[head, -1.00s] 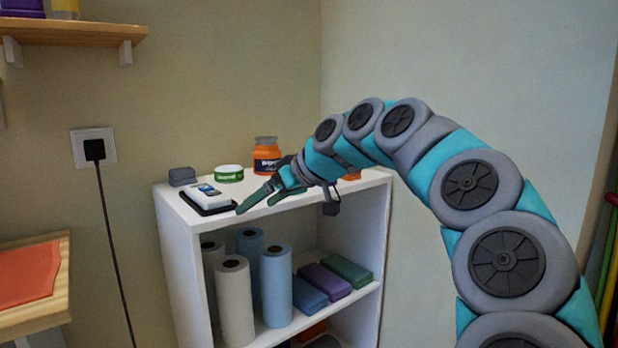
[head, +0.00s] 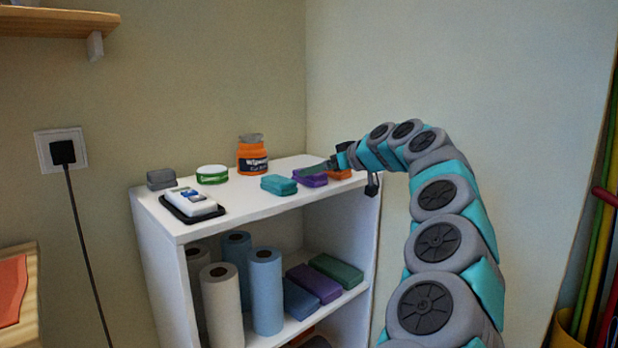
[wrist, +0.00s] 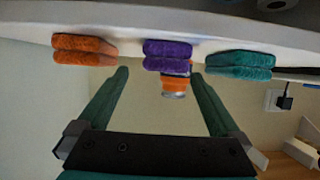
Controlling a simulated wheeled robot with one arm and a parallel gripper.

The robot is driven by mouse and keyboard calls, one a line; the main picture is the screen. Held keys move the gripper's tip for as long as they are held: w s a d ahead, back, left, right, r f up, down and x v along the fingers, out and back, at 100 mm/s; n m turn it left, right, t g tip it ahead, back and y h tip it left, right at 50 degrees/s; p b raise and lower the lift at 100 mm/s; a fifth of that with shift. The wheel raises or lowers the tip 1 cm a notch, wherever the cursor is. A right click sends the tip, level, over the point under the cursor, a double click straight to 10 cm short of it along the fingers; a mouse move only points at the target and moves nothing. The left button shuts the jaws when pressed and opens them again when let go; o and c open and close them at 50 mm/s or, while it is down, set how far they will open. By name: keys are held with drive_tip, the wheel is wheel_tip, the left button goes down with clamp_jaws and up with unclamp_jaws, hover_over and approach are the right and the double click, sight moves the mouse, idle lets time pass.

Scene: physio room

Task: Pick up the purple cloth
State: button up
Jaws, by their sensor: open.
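A folded purple cloth (head: 311,181) lies on the white shelf unit's top, between a teal cloth (head: 278,185) and an orange cloth (head: 339,174). My gripper (head: 318,168) is at the cloth row, one finger overlapping the purple cloth in the head view and partly hiding it. In the wrist view, which appears upside down, the purple cloth (wrist: 168,55) lies ahead, between the lines of the two spread green fingers (wrist: 160,73). The jaws are open and empty. I cannot tell how much gap is left to the cloth.
An orange-labelled tub (head: 252,155), a green-banded tin (head: 212,174), a grey block (head: 161,179) and a white device on a black tray (head: 192,205) share the top. The lower shelf (head: 348,297) holds rolls and several folded cloths, one purple. Walls stand behind.

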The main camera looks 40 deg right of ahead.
drive_tip(key=x, duration=0.4)
drive_tip(key=shift+w+a+f+p, duration=0.1)
drive_tip(key=shift+a+p, duration=0.15)
drive_tip(key=shift+p, duration=0.05)
drive_tip(key=c, duration=1.4)
